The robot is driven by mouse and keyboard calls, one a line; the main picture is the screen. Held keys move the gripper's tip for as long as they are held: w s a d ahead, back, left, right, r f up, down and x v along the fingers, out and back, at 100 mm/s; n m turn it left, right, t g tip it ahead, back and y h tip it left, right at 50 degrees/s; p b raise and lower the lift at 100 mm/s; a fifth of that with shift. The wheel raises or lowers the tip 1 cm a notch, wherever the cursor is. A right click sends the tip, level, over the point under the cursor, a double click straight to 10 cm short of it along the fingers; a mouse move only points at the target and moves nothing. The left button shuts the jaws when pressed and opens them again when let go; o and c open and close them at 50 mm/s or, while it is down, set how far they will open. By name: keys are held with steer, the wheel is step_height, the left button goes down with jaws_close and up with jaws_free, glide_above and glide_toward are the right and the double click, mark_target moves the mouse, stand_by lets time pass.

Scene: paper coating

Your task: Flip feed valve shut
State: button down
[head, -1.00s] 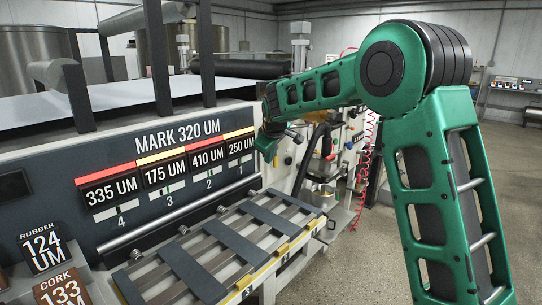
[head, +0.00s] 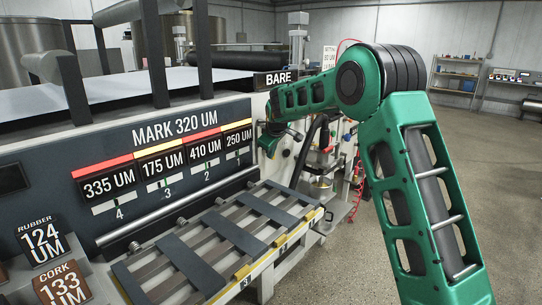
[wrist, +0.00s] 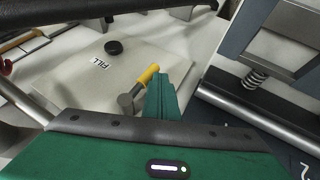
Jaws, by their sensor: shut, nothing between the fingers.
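A valve lever with a yellow grip (wrist: 146,75) and a round grey metal end (wrist: 126,101) shows in the wrist view, on a pale panel. It lies just left of my shut, empty green fingers (wrist: 162,97). I cannot tell whether the fingers touch it. A small black knob (wrist: 114,47) and a FILL label (wrist: 100,64) are on the same pale panel. In the head view my gripper (head: 268,142) is by the right end of the coating machine, and the lever cannot be made out there.
The machine's dark front panel (head: 60,155) carries thickness signs. A slatted rack (head: 205,245) juts out below it. A BARE sign (head: 279,78) stands above my forearm. Open floor (head: 455,160) lies to the right.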

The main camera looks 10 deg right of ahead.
steer(key=shift+f, duration=0.1)
